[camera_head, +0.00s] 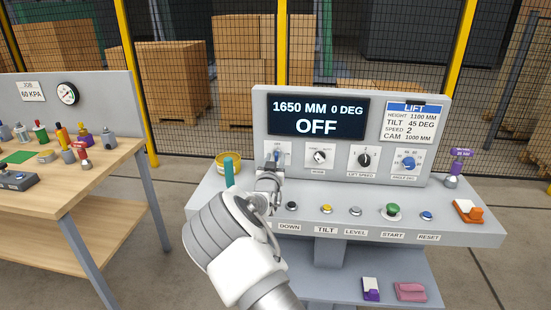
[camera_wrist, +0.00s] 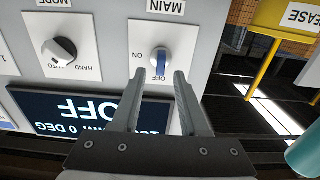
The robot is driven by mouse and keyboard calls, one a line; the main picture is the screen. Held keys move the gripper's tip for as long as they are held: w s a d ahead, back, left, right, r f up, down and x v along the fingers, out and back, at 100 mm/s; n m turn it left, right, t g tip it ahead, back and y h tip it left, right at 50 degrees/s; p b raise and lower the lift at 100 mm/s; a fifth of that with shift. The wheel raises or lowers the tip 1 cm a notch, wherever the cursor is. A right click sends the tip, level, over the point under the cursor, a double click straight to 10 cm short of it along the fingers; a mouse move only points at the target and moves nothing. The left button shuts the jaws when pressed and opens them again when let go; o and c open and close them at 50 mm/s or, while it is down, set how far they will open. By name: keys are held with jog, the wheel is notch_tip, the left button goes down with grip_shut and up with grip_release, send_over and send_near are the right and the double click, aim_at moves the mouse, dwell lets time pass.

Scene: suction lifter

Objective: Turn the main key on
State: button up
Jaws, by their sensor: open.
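The main key (camera_wrist: 160,62) is a small switch with a blue handle on a white plate marked MAIN, ON and OFF. In the wrist view, which is upside down, its blue handle points at OFF. My gripper (camera_wrist: 160,75) is open, with one fingertip on each side of the key's handle in that view; I cannot tell whether they touch it. In the head view my gripper (camera_head: 272,170) is in front of the left end of the panel and partly hides the MAIN plate (camera_head: 286,149). The display (camera_head: 317,117) reads OFF, 1650 MM and 0 DEG.
Right of the main key are the mode knob (camera_head: 319,157), speed knob (camera_head: 364,160) and blue angle knob (camera_head: 409,163). Several buttons line the shelf below, including a green start button (camera_head: 393,210). A yellow bowl-like item (camera_head: 229,160) stands left of the panel.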

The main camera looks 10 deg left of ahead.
jog(key=shift+w, duration=0.55)
jog(key=shift+c, duration=0.3)
grip_shut()
